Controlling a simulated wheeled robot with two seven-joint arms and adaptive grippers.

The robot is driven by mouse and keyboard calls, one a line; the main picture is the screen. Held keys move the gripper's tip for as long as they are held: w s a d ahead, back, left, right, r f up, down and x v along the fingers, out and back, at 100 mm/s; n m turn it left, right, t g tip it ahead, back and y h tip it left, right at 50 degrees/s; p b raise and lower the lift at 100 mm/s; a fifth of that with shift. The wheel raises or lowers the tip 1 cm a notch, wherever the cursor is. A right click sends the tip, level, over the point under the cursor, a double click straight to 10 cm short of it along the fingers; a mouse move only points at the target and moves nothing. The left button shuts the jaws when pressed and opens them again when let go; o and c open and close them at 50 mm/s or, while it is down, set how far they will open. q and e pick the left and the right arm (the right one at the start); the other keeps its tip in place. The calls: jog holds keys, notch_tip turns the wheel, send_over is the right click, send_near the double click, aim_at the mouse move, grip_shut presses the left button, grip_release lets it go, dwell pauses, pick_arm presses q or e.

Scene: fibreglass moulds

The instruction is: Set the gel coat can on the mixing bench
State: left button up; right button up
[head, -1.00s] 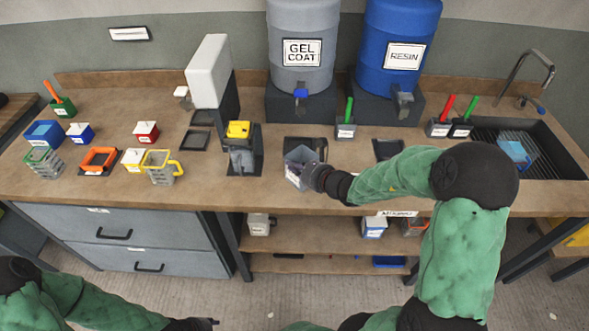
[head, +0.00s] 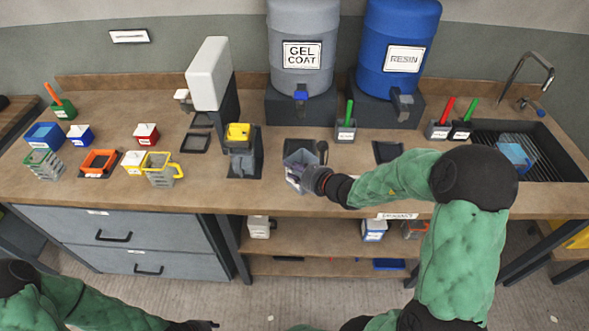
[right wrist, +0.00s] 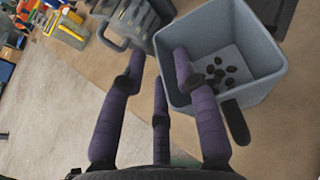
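A grey square open can (head: 291,178), which I take to be the gel coat can, stands upright on the wooden bench (head: 240,196) in front of the grey GEL COAT drum (head: 301,25). In the right wrist view the can (right wrist: 262,75) has several dark lumps on its pale floor and a dark handle at its near side. My right gripper (head: 308,176) is at its front right side. Its purple fingers are spread, one overlapping the can's opening and the others outside. My left gripper (head: 205,325) is low at the bottom edge, its fingers unclear.
A dark mat (head: 290,143) lies behind the can. A dispenser with a yellow top (head: 238,132) stands to its left, and a grey pot with a green handle (head: 346,132) to its right. The blue RESIN drum (head: 398,30) is behind.

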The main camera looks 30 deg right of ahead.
jog(key=p+v, duration=0.3)
jog(key=v, duration=0.9)
jog(key=s+a+f+n+g, duration=0.4)
jog(key=a+f+n, duration=0.4)
jog(key=f+n, duration=0.2)
jog(key=s+a+f+n+g, duration=0.4)
jog(key=a+f+n, duration=0.3)
jog(key=f+n, duration=0.3)
jog(key=s+a+f+n+g+y, duration=0.1)
jog(key=s+a+f+n+g, duration=0.3)
jog(key=a+f+n, duration=0.4)
notch_tip(320, 180, down, 4)
jog(key=n, duration=0.2)
jog(key=shift+a+n+g, duration=0.3)
jog(key=shift+n, duration=0.1)
jog(key=shift+s+d, duration=0.1)
